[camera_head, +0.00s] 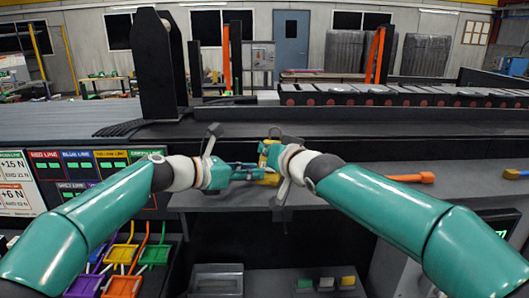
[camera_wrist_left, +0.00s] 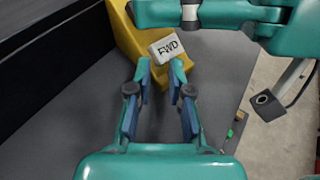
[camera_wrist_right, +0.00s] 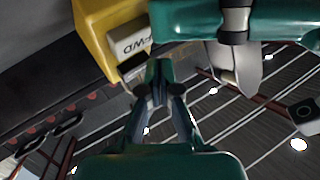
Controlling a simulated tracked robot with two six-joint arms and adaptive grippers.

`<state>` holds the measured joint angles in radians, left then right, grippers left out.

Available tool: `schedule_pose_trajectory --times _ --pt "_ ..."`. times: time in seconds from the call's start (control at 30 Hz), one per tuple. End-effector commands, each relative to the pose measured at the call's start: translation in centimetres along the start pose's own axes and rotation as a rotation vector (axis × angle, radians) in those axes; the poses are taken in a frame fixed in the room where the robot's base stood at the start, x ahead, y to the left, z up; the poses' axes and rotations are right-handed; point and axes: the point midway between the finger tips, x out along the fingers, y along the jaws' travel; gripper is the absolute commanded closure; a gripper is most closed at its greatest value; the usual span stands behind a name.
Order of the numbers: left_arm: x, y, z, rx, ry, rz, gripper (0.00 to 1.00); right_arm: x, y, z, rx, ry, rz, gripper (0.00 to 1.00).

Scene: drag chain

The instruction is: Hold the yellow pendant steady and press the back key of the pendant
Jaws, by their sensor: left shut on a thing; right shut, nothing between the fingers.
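The yellow pendant (camera_head: 268,179) is over the grey bench in the head view, largely hidden by my grippers. It also shows in the left wrist view (camera_wrist_left: 121,37) and right wrist view (camera_wrist_right: 92,28). Its white FWD key (camera_wrist_left: 167,47) shows in the right wrist view (camera_wrist_right: 130,38) too, with a dark key (camera_wrist_right: 132,66) beside it. My left gripper (camera_wrist_left: 160,72) is shut on the pendant's lower end. My right gripper (camera_wrist_right: 158,68) is shut and empty, its tips close to the dark key. I cannot tell whether they touch it. No back label is readable.
A conveyor with dark blocks (camera_head: 400,96) runs behind. Colored bins (camera_head: 122,254) stand low at the left.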

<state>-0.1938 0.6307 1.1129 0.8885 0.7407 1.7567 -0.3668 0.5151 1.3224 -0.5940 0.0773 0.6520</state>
Motion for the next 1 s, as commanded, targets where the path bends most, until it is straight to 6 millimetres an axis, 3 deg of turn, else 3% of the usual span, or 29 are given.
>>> schedule_pose_trajectory --times 0.03,0.47,1.0 --pt "0.4 -0.1 -0.8 -0.003 0.014 -0.007 1.00 0.0 0.0 0.1 0.000 0.000 0.000 1.00" --pt "0.4 -0.1 -0.8 -0.003 0.014 -0.006 1.00 -0.1 -0.1 0.0 0.000 0.000 0.000 1.00" --pt "0.4 -0.1 -0.9 -0.003 0.014 -0.006 1.00 -1.6 -1.2 -1.1 0.000 -0.001 -0.001 1.00"
